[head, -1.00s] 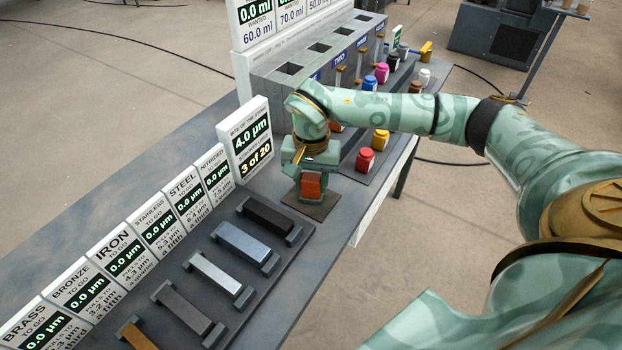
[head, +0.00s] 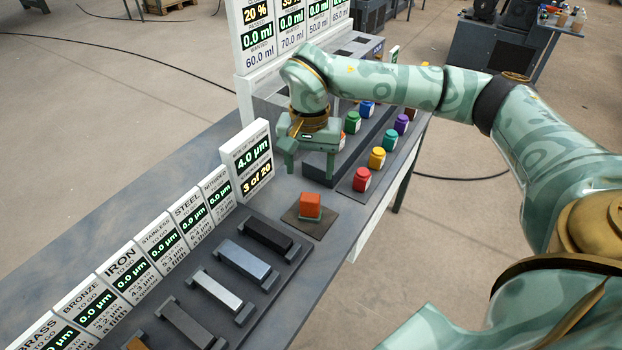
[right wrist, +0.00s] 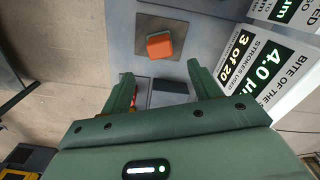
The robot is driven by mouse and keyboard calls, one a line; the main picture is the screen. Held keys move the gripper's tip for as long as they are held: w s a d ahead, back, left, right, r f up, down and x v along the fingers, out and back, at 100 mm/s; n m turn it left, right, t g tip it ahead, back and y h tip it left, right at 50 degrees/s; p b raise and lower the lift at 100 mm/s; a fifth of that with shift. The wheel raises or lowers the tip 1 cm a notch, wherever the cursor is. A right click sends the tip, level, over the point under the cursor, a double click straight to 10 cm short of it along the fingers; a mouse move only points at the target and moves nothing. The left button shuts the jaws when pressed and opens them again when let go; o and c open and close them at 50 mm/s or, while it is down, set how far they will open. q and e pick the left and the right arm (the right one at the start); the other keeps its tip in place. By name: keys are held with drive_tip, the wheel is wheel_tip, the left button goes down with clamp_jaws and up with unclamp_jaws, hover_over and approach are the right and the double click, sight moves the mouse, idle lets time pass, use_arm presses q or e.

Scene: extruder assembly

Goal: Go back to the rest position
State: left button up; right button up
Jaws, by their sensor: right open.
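My right gripper (head: 308,163) is open and empty. It hangs above the table, just behind an orange block (head: 310,204) in the head view. The block stands alone on a dark square pad (head: 294,221) on the table, apart from the fingers. In the right wrist view the orange block (right wrist: 159,46) lies on its pad beyond the two spread fingertips of the right gripper (right wrist: 160,74). My left gripper is not in view.
A display (head: 248,160) reading 4.0 µm and 3 of 20 stands left of the pad. Several metal bars lie on a dark rack (head: 282,276) in front. Several coloured jars, one red (head: 362,179), stand at the right edge. A row of signs (head: 160,247) lines the left.

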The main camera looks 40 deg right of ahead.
drive_tip(key=shift+r, duration=0.65)
